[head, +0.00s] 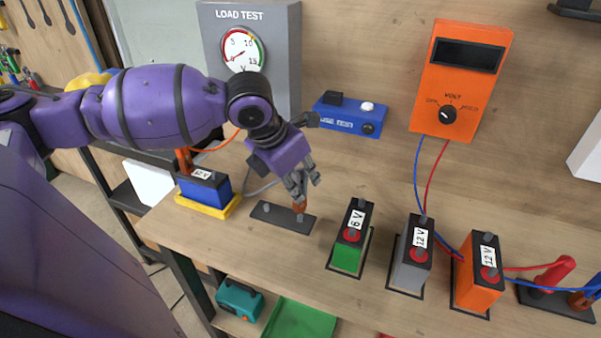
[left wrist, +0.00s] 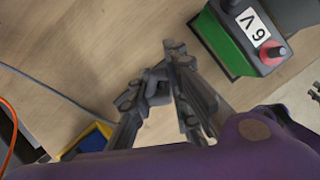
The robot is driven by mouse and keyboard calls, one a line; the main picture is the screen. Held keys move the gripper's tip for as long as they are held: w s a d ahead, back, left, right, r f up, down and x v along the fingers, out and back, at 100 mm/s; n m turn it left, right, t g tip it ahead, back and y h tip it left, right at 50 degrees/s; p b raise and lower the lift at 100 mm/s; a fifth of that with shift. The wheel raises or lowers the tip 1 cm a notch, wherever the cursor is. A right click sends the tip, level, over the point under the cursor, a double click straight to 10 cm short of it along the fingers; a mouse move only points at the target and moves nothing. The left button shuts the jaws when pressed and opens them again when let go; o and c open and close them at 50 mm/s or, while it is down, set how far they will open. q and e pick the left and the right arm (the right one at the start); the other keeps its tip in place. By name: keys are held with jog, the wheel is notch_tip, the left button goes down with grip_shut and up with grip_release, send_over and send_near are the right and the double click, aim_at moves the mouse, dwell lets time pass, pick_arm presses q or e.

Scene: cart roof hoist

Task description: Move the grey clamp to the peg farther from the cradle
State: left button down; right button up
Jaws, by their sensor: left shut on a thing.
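My left gripper (head: 302,188) is shut on the grey clamp, just above the right part of the dark peg plate (head: 272,217) on the bench. The fingers mostly hide the clamp in the head view; in the left wrist view a dark grey body (left wrist: 156,90) shows between them. A copper-coloured piece (head: 299,206) shows below the fingertips at the right peg; I cannot tell whether it is the clamp's jaws or the peg. The peg at the plate's left end is bare. The yellow cradle (head: 219,210) with a blue battery (head: 205,189) stands left of the plate.
Green (head: 347,258), grey (head: 408,272) and orange (head: 476,291) batteries stand to the right. A grey cable (head: 262,187) runs behind the gripper. The LOAD TEST box (head: 284,65) and blue unit (head: 346,121) stand behind. An orange clamp (head: 184,160) is on the blue battery.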

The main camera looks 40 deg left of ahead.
pick_arm(q)
jog(key=shift+f, duration=0.4)
pick_arm(e)
jog(key=shift+w+r, duration=0.15)
jog(key=shift+w, duration=0.1)
jog(key=shift+w, duration=0.25)
jog(key=shift+s+a, duration=0.1)
jog(key=shift+s+r, duration=0.1)
jog(key=shift+s, duration=0.2)
jog(key=shift+w, duration=0.2)
pick_arm(q)
jog(key=shift+p, duration=0.4)
pick_arm(e)
jog(key=shift+w+r, duration=0.55)
jog(key=shift+w, duration=0.1)
